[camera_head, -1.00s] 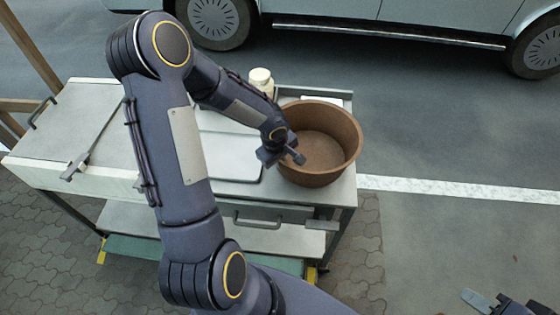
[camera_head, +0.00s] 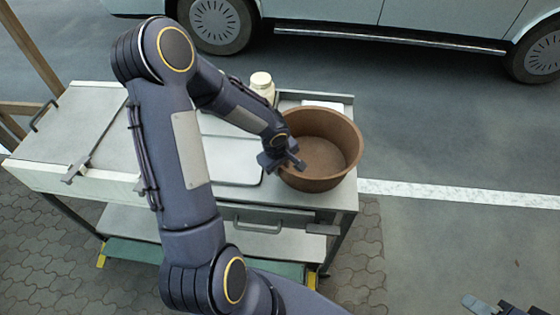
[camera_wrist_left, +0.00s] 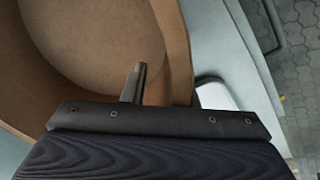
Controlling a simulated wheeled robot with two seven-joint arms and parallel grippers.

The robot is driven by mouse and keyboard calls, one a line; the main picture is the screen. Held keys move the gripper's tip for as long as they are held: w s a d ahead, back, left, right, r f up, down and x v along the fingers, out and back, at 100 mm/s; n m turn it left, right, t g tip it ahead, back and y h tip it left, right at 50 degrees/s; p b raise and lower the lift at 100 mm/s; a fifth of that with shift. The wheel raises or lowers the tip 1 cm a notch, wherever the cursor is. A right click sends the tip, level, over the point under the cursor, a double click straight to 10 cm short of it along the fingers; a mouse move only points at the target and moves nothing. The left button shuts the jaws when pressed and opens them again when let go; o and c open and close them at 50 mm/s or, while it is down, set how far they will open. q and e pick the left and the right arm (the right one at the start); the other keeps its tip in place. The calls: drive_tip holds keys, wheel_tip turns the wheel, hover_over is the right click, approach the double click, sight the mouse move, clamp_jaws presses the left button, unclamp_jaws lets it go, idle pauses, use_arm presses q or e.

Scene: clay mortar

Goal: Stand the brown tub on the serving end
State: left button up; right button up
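The brown tub (camera_head: 345,172) is round, wide and upright at the right end of the cart's top (camera_head: 110,182), and it looks empty. It fills the upper left of the left wrist view (camera_wrist_left: 95,40). My left gripper (camera_head: 283,160) is at the tub's left rim. In the left wrist view one finger (camera_wrist_left: 134,84) shows inside the tub by the wall. The other finger is hidden, so I cannot tell whether they close on the wall. My right gripper (camera_head: 500,305) shows only partly at the bottom right corner, away from the cart. No label shows which end is the serving end.
A pale jar (camera_head: 262,86) stands behind my left forearm, near the tub. A light flat panel (camera_head: 232,160) lies left of the tub. A long-handled tool (camera_head: 80,166) lies further left. A drawer handle (camera_head: 258,227) sticks out in front. A parked vehicle (camera_head: 400,20) is behind.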

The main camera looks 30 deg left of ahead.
use_arm(q)
drive_tip(key=v, duration=1.2)
drive_tip(key=s+d+r+m+t+h, duration=0.1)
drive_tip(key=s+d+r+m, duration=0.3)
drive_tip(key=s, duration=0.4)
drive_tip(key=s+d+r+m+t+h, duration=0.2)
drive_tip(key=s+d+r+m+h, duration=0.1)
drive_tip(key=s+r+m, duration=0.3)
drive_tip(key=s+d+m, duration=0.1)
drive_tip(key=s+m, duration=0.1)
drive_tip(key=s, duration=0.1)
drive_tip(key=shift+s+d+r+m, duration=0.2)
drive_tip(key=shift+s+d+m, duration=0.05)
drive_tip(key=shift+m, duration=0.05)
drive_tip(key=shift+s+a, duration=0.1)
